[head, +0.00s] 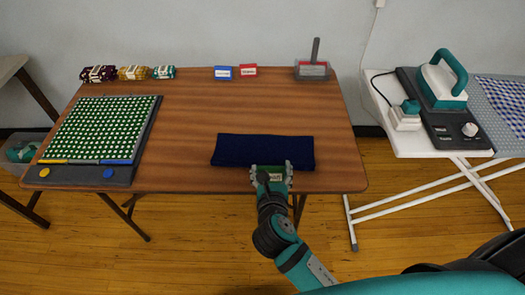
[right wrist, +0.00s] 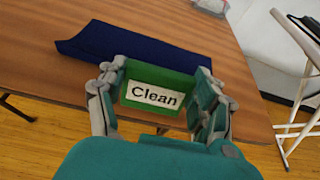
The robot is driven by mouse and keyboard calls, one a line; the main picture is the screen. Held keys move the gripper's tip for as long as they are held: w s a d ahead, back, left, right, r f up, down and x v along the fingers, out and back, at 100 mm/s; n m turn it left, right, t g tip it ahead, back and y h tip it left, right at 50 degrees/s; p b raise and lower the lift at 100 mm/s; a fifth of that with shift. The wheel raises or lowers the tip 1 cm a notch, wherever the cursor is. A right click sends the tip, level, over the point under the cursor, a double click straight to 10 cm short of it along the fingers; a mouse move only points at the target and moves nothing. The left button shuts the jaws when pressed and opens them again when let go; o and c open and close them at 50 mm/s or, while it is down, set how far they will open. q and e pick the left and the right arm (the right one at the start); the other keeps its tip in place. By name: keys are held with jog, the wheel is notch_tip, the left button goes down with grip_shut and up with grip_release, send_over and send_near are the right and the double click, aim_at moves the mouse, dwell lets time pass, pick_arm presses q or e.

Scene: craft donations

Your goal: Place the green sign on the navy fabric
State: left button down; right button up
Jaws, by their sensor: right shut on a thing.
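The green sign (right wrist: 154,92) carries a white label reading "Clean" and sits between the fingers of my right gripper (right wrist: 160,104) in the right wrist view. In the head view my right gripper (head: 272,177) is at the front edge of the table, shut on the sign, of which a little green and the label show. The navy fabric (head: 264,150) lies flat near the table's front edge, just beyond the gripper; it also shows behind the sign in the right wrist view (right wrist: 110,42). I cannot tell whether the sign touches the fabric. My left gripper is not in view.
The wooden table (head: 200,115) is bare around the fabric. A blue sign (head: 223,73) and a red sign (head: 248,71) stand at the back, beside a grey-and-red tray (head: 312,71). A green dotted board (head: 101,130) lies left. An ironing board with an iron (head: 443,80) stands right.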

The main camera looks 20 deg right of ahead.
jog(key=w, duration=0.2)
jog(key=w+d, duration=0.1)
jog(key=w, duration=0.5)
jog(key=shift+d+f, duration=0.2)
jog(key=shift+f, duration=0.2)
jog(key=w, duration=0.4)
jog(key=shift+w+d+f, duration=0.2)
jog(key=shift+w+d, duration=0.05)
jog(key=shift+d, duration=0.1)
jog(key=shift+w, duration=0.3)
jog(key=shift+w+f, duration=0.1)
jog(key=shift+f, duration=0.15)
notch_tip(320, 180, down, 3)
jog(key=shift+b, duration=0.5)
jog(key=shift+f, duration=0.1)
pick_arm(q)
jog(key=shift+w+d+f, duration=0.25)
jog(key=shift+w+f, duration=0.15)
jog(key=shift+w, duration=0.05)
pick_arm(e)
jog(key=shift+f, duration=0.1)
jog(key=shift+f, duration=0.1)
